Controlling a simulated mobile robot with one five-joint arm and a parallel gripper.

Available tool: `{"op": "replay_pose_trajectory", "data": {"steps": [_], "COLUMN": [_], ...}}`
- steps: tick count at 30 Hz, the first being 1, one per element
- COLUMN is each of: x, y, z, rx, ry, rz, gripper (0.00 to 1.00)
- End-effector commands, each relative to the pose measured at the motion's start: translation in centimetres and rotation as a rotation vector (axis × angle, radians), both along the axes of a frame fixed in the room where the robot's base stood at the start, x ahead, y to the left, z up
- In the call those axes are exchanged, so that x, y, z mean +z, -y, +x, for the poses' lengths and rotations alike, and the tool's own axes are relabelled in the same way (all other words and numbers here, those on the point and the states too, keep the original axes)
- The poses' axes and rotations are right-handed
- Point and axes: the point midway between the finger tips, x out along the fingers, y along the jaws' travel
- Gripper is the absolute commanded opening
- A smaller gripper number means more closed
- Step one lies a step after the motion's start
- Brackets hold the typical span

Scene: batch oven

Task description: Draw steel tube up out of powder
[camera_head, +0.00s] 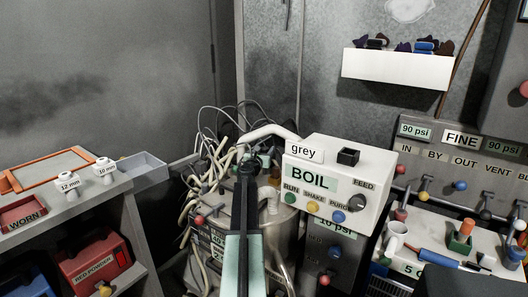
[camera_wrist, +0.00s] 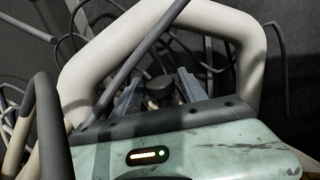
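My gripper (camera_wrist: 160,88) shows in the wrist view with its two grey fingers apart. A dark round cap (camera_wrist: 160,91) shows between the fingers, with a gap on each side; I cannot tell how far beyond them it lies. A thin grey rod or tube (camera_wrist: 142,58) slants past the left finger; I cannot tell whether it is the steel tube. In the head view my gripper (camera_head: 250,163) is over the metal vessel (camera_head: 285,222), beside the beige bent pipe (camera_head: 268,130), and my arm hides part of the vessel. No powder is visible.
The white BOIL control box (camera_head: 335,185) stands close to the right of my gripper. Loose cables (camera_head: 205,165) crowd the left. A shelf unit (camera_head: 85,205) stands left, and a valve panel (camera_head: 465,165) right. The beige pipe (camera_wrist: 250,60) arches around my gripper.

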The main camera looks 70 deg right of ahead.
Motion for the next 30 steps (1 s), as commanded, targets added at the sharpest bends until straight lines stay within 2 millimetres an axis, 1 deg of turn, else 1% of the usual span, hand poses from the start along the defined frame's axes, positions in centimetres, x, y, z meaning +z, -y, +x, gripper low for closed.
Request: {"op": "replay_pose_trajectory", "data": {"steps": [1, 2, 3, 4, 5, 30], "x": [0.0, 0.0, 0.0, 0.0, 0.0, 0.0], "y": [-0.02, -0.02, -0.02, -0.03, -0.03, -0.14], "z": [0.02, 0.03, 0.04, 0.05, 0.06, 0.29], "rx": [0.0, 0.0, 0.0, 0.001, 0.001, 0.004], "ry": [0.0, 0.0, 0.0, 0.0, 0.0, 0.0], "rz": [0.0, 0.0, 0.0, 0.0, 0.0, 0.0], "gripper": [0.33, 0.25, 0.14, 0.06, 0.0, 0.0]}}
